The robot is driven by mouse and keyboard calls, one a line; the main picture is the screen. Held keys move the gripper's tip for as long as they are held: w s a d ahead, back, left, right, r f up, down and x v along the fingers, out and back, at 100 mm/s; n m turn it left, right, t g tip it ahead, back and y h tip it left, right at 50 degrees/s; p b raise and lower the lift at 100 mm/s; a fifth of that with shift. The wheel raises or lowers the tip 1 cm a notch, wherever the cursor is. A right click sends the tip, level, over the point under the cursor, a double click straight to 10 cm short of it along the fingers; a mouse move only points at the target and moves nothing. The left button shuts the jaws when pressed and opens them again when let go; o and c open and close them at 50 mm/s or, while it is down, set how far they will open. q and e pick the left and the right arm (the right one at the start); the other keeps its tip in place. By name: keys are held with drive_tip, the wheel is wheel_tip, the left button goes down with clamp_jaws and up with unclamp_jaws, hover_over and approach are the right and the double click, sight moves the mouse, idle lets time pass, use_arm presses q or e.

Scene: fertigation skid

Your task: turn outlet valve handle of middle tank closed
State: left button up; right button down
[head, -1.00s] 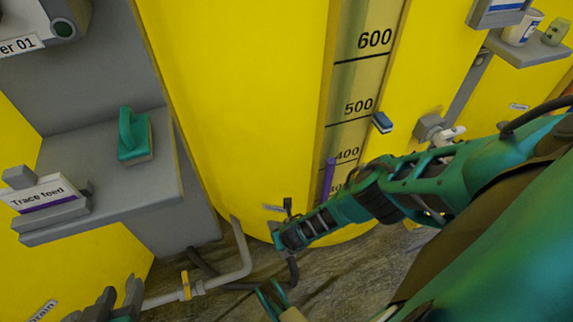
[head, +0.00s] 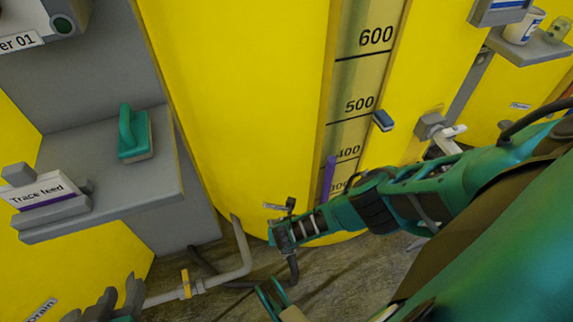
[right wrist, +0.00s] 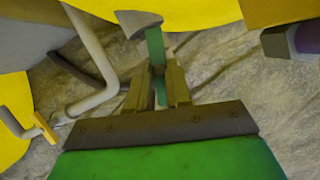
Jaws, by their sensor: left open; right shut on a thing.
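The middle tank (head: 250,100) is the large yellow one with a level scale. My right gripper (head: 283,236) is low at its base, beside a small label plate. In the right wrist view its jaws (right wrist: 158,85) are shut on a green handle (right wrist: 155,48), one finger on each side. I take this for the outlet valve handle. A grey rounded piece (right wrist: 139,19) sits at the handle's far end. In the head view the jaws mostly hide the handle.
A grey shelf (head: 90,170) holds a green-handled block (head: 134,137). A purple marker (head: 328,180) is on the scale.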

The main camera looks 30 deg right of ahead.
drive_tip(key=m+g+h, duration=0.1)
drive_tip(key=m, duration=0.4)
drive_tip(key=shift+w+a, duration=0.1)
drive_tip(key=shift+a, duration=0.05)
drive_tip(key=shift+h, duration=0.3)
drive_tip(key=shift+m, duration=0.4)
drive_tip(key=shift+g, duration=0.3)
drive_tip(key=c, duration=1)
unclamp_jaws()
drive_tip(key=shift+c, duration=0.2)
drive_tip(key=shift+w, duration=0.1)
